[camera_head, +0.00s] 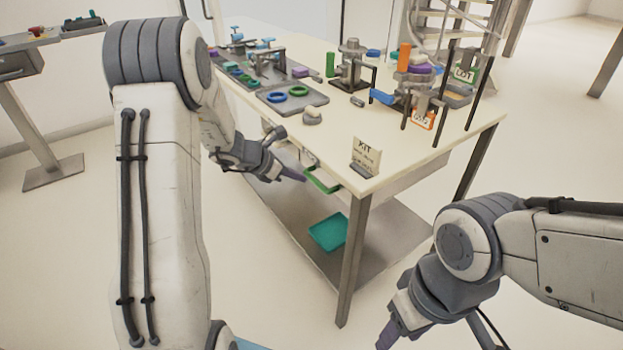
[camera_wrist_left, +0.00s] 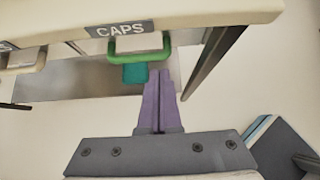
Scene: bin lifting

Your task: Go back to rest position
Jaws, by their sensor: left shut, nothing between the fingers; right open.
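My left gripper (camera_head: 296,175) is at the near side of the table, below the tabletop edge and just left of a green drawer handle (camera_head: 322,180). In the left wrist view its purple fingers (camera_wrist_left: 160,78) are together with nothing between them. They point towards the green handle (camera_wrist_left: 138,46) under a "CAPS" label (camera_wrist_left: 125,29), and I cannot tell whether they touch it. My right gripper (camera_head: 388,335) is low at the bottom of the head view, over the floor, right of the table leg. It is open, with its fingers partly cut off by the frame edge.
The white table (camera_head: 400,165) holds a grey tray (camera_head: 295,105) with rings, metal fixtures, a "KIT" sign (camera_head: 366,157) and coloured cylinders. A teal bin (camera_head: 328,232) lies on the lower shelf (camera_head: 375,250). A table leg (camera_head: 353,262) stands between my arms.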

